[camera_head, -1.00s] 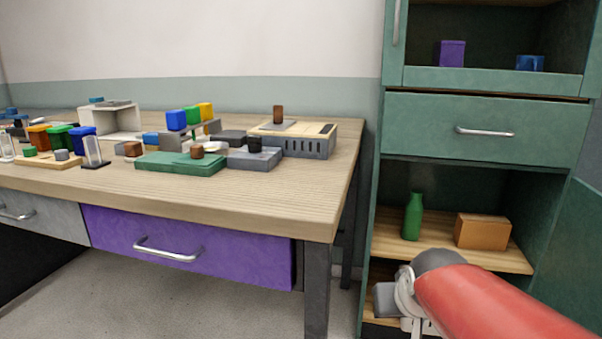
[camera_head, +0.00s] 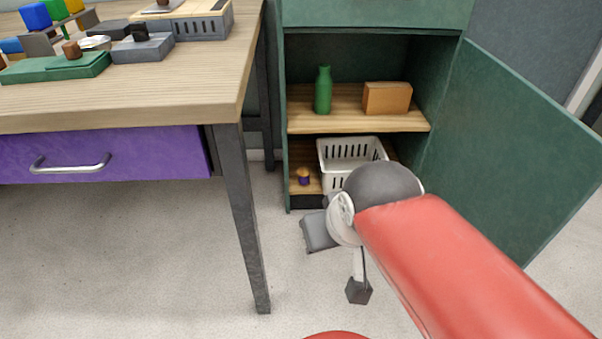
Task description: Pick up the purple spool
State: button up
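A small spool-like thing (camera_head: 304,177) with an orange-brown top and a purple lower part stands on the bottom shelf of the open green cabinet, near its left side.
A white basket (camera_head: 352,152) stands right of the spool on the bottom shelf. A green bottle (camera_head: 323,90) and an orange-brown box (camera_head: 387,98) stand on the shelf above. The cabinet door (camera_head: 510,150) stands open at right. The table leg (camera_head: 243,220) is at left.

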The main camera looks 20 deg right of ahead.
aim_at(304, 173)
jog(key=i+l+u, duration=0.3)
jog(key=l, duration=0.3)
jog(key=i+l+u, duration=0.35)
jog(key=l, duration=0.35)
jog(key=i, duration=0.1)
